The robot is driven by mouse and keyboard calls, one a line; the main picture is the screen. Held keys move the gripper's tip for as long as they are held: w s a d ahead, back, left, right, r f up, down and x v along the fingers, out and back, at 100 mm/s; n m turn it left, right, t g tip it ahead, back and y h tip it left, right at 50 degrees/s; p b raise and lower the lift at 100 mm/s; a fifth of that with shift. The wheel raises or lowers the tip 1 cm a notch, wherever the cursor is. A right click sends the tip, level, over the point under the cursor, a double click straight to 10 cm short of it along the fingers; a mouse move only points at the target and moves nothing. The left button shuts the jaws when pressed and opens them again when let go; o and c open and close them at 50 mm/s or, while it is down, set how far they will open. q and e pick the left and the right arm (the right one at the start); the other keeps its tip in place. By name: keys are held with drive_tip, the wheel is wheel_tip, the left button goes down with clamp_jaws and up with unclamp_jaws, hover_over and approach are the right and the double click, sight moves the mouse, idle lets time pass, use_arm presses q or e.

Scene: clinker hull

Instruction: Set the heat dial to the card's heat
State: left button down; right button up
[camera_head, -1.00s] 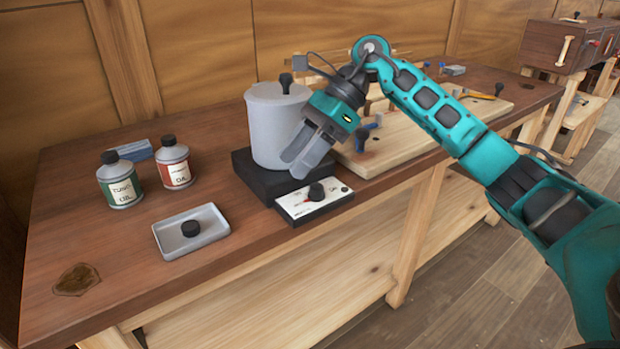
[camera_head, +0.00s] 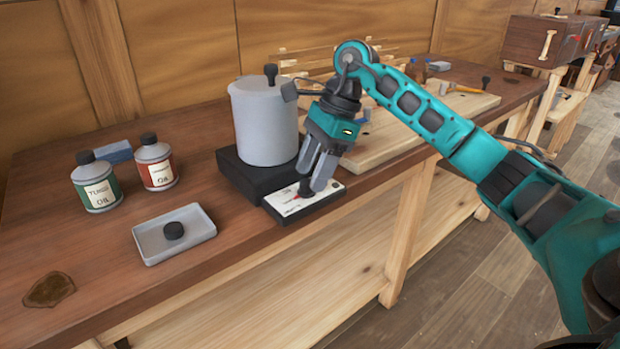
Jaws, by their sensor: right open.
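The black heat dial (camera_head: 306,188) stands on the white control panel (camera_head: 285,206) at the front of a dark heater base (camera_head: 243,181). A grey lidded pot (camera_head: 263,125) sits on that base. My right gripper (camera_head: 312,180) is pointed down at the dial with its fingers apart. The fingertips are at the knob and partly cover it; I cannot tell whether they touch it. A small red mark shows beside the dial, but the panel's lettering is too small to read. I see no heat card that I can make out. My left gripper is out of view.
A grey tray (camera_head: 150,245) with a black cap (camera_head: 174,230) lies left of the heater. A green-labelled bottle (camera_head: 98,184) and a red-labelled bottle (camera_head: 156,164) stand behind it. A pale board (camera_head: 400,132) lies to the right.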

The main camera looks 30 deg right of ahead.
drive_tip(key=shift+x, duration=0.85)
drive_tip(key=shift+c, duration=0.2)
clamp_jaws()
drive_tip(key=shift+m, duration=0.3)
drive_tip(key=m+t, duration=0.1)
drive_tip(key=m, duration=0.1)
drive_tip(key=m+t+h, duration=0.1)
drive_tip(key=m, duration=0.2)
drive_tip(key=shift+s+a+p, duration=0.1)
drive_tip(key=shift+s+p, duration=0.05)
drive_tip(key=shift+p, duration=0.2)
drive_tip(key=m+h, duration=0.1)
drive_tip(key=m, duration=0.2)
drive_tip(key=m+t, duration=0.1)
drive_tip(key=m, duration=0.2)
drive_tip(key=shift+a+h, duration=0.15)
drive_tip(key=shift+h, duration=0.25)
drive_tip(key=shift+t, duration=0.3)
